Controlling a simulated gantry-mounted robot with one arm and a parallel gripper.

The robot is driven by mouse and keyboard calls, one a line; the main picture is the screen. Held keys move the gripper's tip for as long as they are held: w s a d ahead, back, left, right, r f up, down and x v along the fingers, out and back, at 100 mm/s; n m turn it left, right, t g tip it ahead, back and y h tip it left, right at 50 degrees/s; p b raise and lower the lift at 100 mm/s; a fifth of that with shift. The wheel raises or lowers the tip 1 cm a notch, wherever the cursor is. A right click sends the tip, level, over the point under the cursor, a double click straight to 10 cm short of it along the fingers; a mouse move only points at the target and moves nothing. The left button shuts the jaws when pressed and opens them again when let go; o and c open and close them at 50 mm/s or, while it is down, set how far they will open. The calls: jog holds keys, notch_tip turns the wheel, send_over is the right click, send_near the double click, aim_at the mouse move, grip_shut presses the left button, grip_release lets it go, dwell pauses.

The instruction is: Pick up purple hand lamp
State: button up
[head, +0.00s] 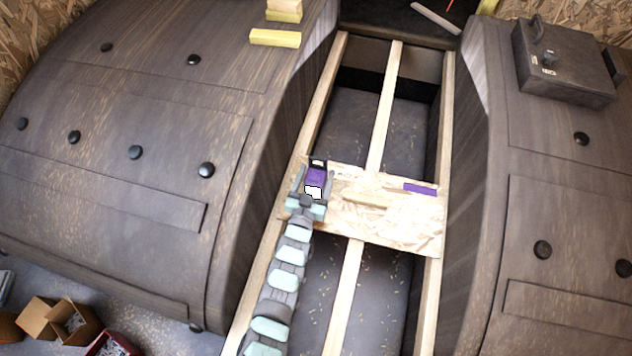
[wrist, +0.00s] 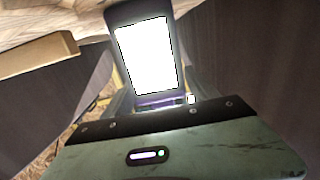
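The purple hand lamp (head: 316,176) has a bright white panel and is at the left end of a chipboard sheet. It fills the upper middle of the wrist view, where its lit panel (wrist: 146,55) faces the camera. My gripper (head: 315,180) is at the lamp, with one finger on each side of it. The fingers stand wide apart, and narrow gaps seem to show beside the lamp. My gripper (wrist: 160,98) also shows in the wrist view, with the lamp between its fingers. Finger contact is not clearly visible.
The chipboard sheet (head: 385,228) lies across wooden beams over open bays. A wood piece (head: 366,199) and a flat purple item (head: 420,189) lie on it. Large wheel arches rise left (head: 150,120) and right (head: 560,220). A dark case (head: 565,65) sits on the right arch.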

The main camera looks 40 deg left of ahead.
aim_at(316, 175)
grip_shut()
dwell(0.5)
jog(key=shift+r, duration=0.15)
notch_tip(316, 175, up, 20)
jog(key=p, duration=0.6)
jog(key=shift+p, duration=0.3)
